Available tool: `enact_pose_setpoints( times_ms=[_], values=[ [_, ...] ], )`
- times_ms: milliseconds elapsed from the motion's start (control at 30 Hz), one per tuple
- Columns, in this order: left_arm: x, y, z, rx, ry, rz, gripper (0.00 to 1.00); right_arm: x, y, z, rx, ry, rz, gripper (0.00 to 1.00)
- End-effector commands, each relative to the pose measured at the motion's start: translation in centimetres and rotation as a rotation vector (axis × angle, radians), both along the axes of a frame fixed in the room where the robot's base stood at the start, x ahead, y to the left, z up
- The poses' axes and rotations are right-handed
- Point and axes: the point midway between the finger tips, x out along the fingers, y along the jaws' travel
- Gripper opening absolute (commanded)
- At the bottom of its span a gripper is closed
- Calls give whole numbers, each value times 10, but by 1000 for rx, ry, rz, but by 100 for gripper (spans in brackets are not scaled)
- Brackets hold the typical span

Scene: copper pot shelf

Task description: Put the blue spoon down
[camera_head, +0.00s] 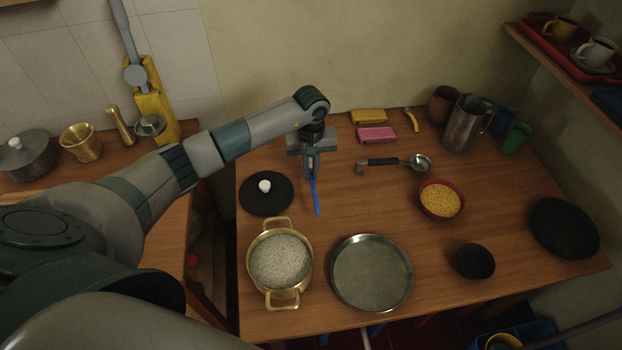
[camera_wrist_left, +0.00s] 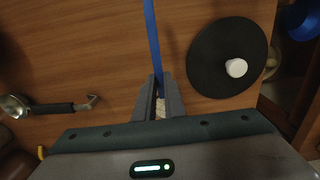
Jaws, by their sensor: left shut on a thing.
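The blue spoon (camera_head: 315,197) hangs below my left gripper (camera_head: 311,172), over the wooden table to the right of the black lid. My left gripper is shut on it. In the left wrist view the spoon (camera_wrist_left: 151,38) shows as a thin blue strip running up out of the frame from between the fingers (camera_wrist_left: 158,84). Its far end is not in that view. I cannot tell whether the spoon touches the table. My right gripper is not in view.
A black lid (camera_head: 266,193) with a white knob lies left of the spoon. A brass pot (camera_head: 281,262) and a round metal pan (camera_head: 371,273) stand in front. A ladle (camera_head: 395,162) lies to the right. The wood between spoon, ladle and orange-filled bowl (camera_head: 441,199) is clear.

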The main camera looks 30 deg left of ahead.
Motion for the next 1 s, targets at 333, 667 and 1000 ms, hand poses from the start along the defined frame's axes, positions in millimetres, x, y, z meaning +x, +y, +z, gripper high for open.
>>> enact_pose_setpoints(
  times_ms=[333, 667, 1000],
  values=[
    [-1, -2, -27, -2, 3, 2, 0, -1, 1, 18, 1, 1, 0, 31],
    [0, 0, -40, 0, 0, 0, 0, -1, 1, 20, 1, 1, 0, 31],
    [0, 0, -43, 1, -1, 0, 26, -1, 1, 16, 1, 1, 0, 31]
  ],
)
